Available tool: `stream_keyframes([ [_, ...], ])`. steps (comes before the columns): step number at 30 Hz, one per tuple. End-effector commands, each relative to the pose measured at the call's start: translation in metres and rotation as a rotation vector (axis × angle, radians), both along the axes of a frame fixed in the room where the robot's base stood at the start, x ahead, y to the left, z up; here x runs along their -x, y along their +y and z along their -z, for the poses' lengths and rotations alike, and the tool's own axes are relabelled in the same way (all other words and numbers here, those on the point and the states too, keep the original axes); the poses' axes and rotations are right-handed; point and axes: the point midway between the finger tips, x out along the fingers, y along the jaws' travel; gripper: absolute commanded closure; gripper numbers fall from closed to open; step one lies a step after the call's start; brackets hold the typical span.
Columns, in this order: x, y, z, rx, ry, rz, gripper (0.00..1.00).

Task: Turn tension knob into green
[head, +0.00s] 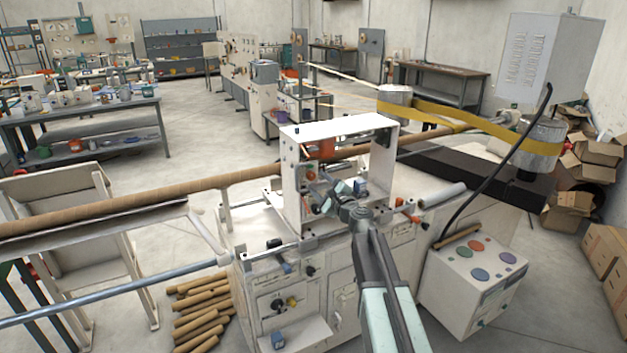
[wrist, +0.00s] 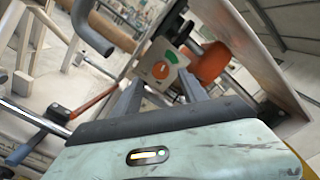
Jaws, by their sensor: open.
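In the wrist view the tension knob (wrist: 161,70) is a small round orange-red knob on a pale dial plate. A green patch (wrist: 171,57) shows on the plate just above and right of the knob. Which way the knob points is too small to tell. My gripper (wrist: 158,88) is open, its two dark fingers pointing toward the plate, with the knob seen between them and apart from both.
An orange cylinder (wrist: 212,62) sits close to the right of the dial, beside a white panel (wrist: 262,55). A curved grey bar (wrist: 92,30) is at upper left. In the head view a long brown tube (head: 130,198) crosses the machine, and a control box (head: 470,282) stands at right.

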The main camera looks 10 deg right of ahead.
Motion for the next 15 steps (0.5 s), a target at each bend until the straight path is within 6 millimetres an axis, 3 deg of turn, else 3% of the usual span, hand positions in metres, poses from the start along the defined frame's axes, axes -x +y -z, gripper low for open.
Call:
stream_keyframes([
  [1, 0.012, -0.0026, 0.0001, 0.0, 0.0, 0.001, 0.5],
  [4, 0.0199, -0.0056, 0.0002, 0.0, 0.0, 0.0, 0.5],
  [12, 0.0191, -0.0062, 0.0001, 0.008, -0.002, 0.0, 0.5],
  [15, 0.019, -0.0061, 0.0002, 0.111, -0.036, 0.0, 0.5],
])
